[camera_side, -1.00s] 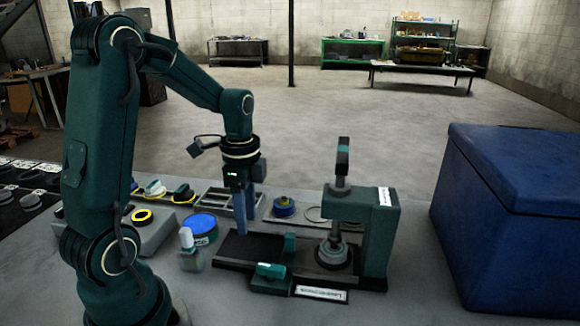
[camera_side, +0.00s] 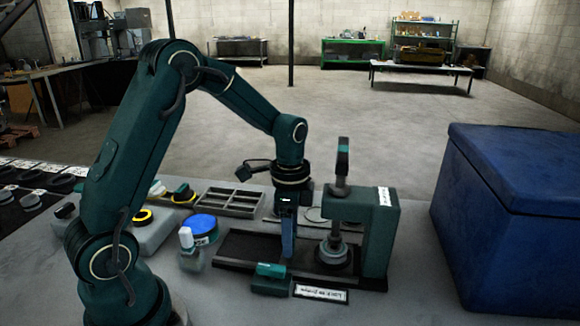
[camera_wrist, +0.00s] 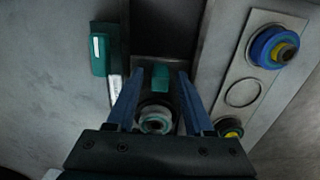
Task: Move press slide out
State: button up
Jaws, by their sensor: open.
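The green press (camera_side: 380,232) stands right of centre in the side view, with its ram above a grey round part (camera_side: 333,252) on the dark slide. In the wrist view, the green slide handle (camera_wrist: 160,78) stands upright between the blue fingers of my gripper (camera_wrist: 156,76). The grey round part (camera_wrist: 155,117) sits behind the handle, nearer the wrist. In the side view my gripper (camera_side: 288,254) points down at the handle's place and hides it. The fingers are open; I cannot tell if either touches the handle. The dark track (camera_side: 245,245) is empty to the left.
A green box (camera_side: 270,278) and a label plate (camera_side: 321,293) lie in front of the track. A bottle (camera_side: 190,252) and a blue-lidded tin (camera_side: 202,224) stand left of it. A large blue chest (camera_side: 510,230) stands at the right.

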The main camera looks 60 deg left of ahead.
grip_shut()
jog(key=shift+s+a, duration=1.6)
jog(key=shift+a, duration=0.1)
jog(key=shift+s+a, duration=1.5)
jog(key=shift+s, duration=0.05)
jog(key=shift+s+a, duration=1.15)
jog(key=shift+a, duration=0.05)
jog(key=shift+c, duration=1.9)
grip_release()
jog(key=shift+s+a, duration=0.15)
jog(key=shift+s, duration=0.05)
jog(key=o, duration=0.4)
